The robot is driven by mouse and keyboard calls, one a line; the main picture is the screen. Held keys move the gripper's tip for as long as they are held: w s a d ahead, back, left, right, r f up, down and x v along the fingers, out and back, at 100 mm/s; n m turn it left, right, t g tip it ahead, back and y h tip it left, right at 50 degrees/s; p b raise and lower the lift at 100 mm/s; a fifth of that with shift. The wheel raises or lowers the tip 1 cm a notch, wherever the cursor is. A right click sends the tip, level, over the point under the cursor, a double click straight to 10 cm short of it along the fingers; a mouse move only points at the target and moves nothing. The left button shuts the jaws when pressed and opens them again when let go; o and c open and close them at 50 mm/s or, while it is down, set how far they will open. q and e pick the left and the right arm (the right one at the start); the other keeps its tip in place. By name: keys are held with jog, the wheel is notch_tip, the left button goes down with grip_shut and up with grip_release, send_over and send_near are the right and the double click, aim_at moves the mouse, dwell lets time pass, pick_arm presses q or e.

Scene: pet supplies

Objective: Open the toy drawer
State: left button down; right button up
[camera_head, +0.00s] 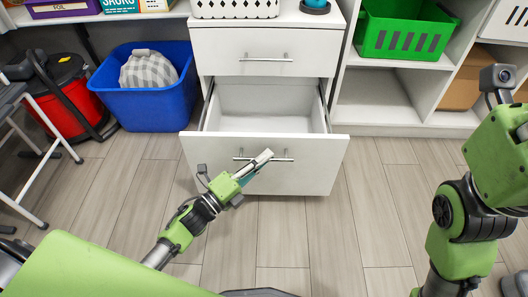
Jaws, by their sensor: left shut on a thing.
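The lower drawer (315,172) of the white cabinet is pulled well out, and its visible interior looks empty. Its silver bar handle (284,159) runs across the front panel. My left gripper (256,164) reaches in from the lower left and is shut on the handle, near its middle. The gripper's fingers hide part of the handle. The upper drawer (240,50) above it is shut. My right arm stands at the right edge, and its gripper's fingers are not in view.
A folding chair (25,150) is at far left. A green basket (403,35) sits on the right shelf. Floor beside the drawer is clear.

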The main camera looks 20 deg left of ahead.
pick_arm(q)
jog(key=c, duration=2.2)
grip_release()
jog(key=shift+o, duration=0.2)
jog(key=v, duration=1.2)
